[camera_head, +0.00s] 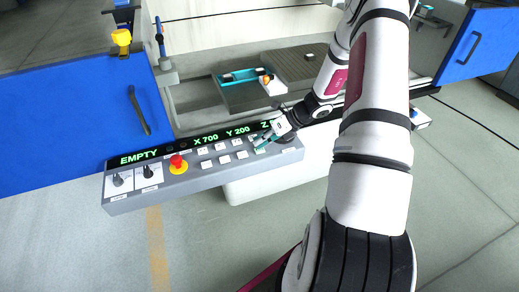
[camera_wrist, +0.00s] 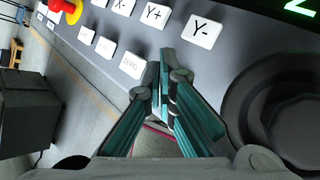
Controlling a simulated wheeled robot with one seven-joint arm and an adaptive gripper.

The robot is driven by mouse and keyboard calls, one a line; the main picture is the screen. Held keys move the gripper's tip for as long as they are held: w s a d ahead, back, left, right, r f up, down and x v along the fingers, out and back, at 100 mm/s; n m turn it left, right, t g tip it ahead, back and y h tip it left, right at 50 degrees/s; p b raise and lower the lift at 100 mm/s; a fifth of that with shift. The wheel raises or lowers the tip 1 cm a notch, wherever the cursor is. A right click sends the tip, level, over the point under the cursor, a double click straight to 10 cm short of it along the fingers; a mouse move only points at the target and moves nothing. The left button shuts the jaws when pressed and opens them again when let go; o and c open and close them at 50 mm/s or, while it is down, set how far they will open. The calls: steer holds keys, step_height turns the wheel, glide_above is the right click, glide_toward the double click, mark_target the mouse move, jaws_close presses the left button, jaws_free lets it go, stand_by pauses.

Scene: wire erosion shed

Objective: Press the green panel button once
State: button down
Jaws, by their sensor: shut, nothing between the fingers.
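The grey control panel (camera_head: 215,176) runs along the front of the machine, with white buttons, a lit green readout and a red stop button. My gripper (camera_head: 260,147) is over the right part of the panel, among the buttons. In the wrist view my gripper (camera_wrist: 163,68) has its teal fingers together and empty, with the tips at the panel face below the Y+ button (camera_wrist: 154,17) and right of the ZERO button (camera_wrist: 131,65). I cannot tell whether the tips touch the panel. I cannot make out a green button in either view; the fingers may hide it.
The red stop button (camera_head: 178,164) on its yellow base is left of the white buttons. Two switches (camera_head: 148,171) sit at the panel's left end. A large black knob (camera_wrist: 292,125) is close on the right in the wrist view. The machine tank (camera_head: 250,95) lies behind the panel.

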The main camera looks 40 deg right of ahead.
steer(key=shift+f, duration=0.15)
stand_by(0.4)
steer(key=shift+r+p, duration=0.3)
steer(key=shift+r, duration=0.55)
steer(key=shift+r, duration=0.1)
steer(key=shift+r+p, duration=0.95)
steer(key=shift+r, duration=1.4)
